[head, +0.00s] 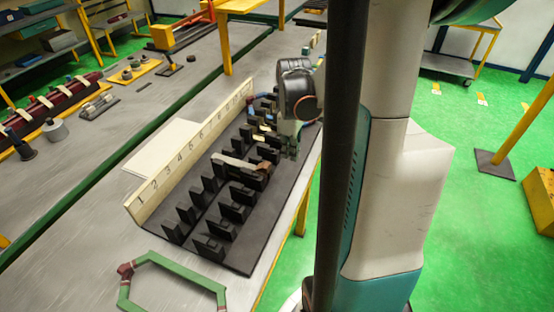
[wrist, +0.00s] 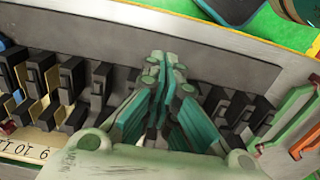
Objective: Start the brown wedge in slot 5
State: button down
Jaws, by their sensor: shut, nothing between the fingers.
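The numbered board (head: 190,155) runs along the left of a dark base (head: 215,255) with two rows of black upright blocks. A tan-grey strip (head: 238,163) with a brown end lies across the rows around the middle numbers; I cannot tell whether it is the brown wedge, nor its exact slot. My gripper (head: 290,150) is over the right row, beyond the strip, partly hidden by my arm. In the wrist view my gripper (wrist: 165,75) has its teal fingers together and nothing shows between them. Its body hides the middle slots there.
A green hexagonal coil (head: 160,258) with reddish-brown bindings lies at the near end of the bench. It also shows at the wrist view's right (wrist: 290,120). Small coloured pieces (head: 262,128) sit in the farther slots. A white sheet (head: 165,148) lies behind the board.

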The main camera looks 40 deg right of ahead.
aim_at(263, 167)
notch_tip(263, 167, down, 9)
jog(key=b, duration=0.3)
jog(key=shift+w+f, duration=0.1)
jog(key=w, duration=0.1)
jog(key=w+a, duration=0.1)
jog(key=shift+w+a+f, duration=0.1)
jog(key=shift+w+f, duration=0.15)
jog(key=shift+w, duration=0.1)
jog(key=shift+w+a, duration=0.2)
jog(key=shift+w, duration=0.3)
jog(key=shift+w+a+b, duration=0.2)
jog(key=shift+w+b, duration=0.05)
jog(key=shift+w, duration=0.3)
jog(key=shift+w+a+b, duration=0.2)
jog(key=shift+w, duration=0.3)
jog(key=shift+r, duration=0.1)
